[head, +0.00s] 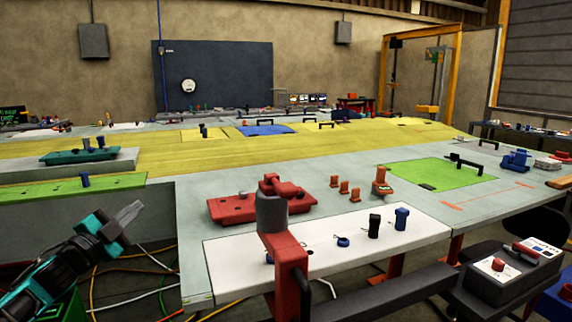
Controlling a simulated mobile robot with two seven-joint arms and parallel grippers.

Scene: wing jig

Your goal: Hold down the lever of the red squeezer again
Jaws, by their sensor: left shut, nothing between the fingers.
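A red upright tool with a thick grey cylinder on top (290,262) stands in the foreground, in front of the white mat; I take it to be the red squeezer. A dark curved piece at its lower right side may be its lever, but I cannot tell whether it is pressed. My left gripper (128,213) is at the lower left, its grey fingers shut and empty, pointing up and right. It is well apart from the squeezer, to its left. My right gripper is out of view.
A white mat (225,262) holds small blue and black pieces. A red fixture (232,209) sits behind it on the grey table. A green mat (450,173) lies to the right. A control box (545,262) stands at lower right. Cables hang below the table near my left arm.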

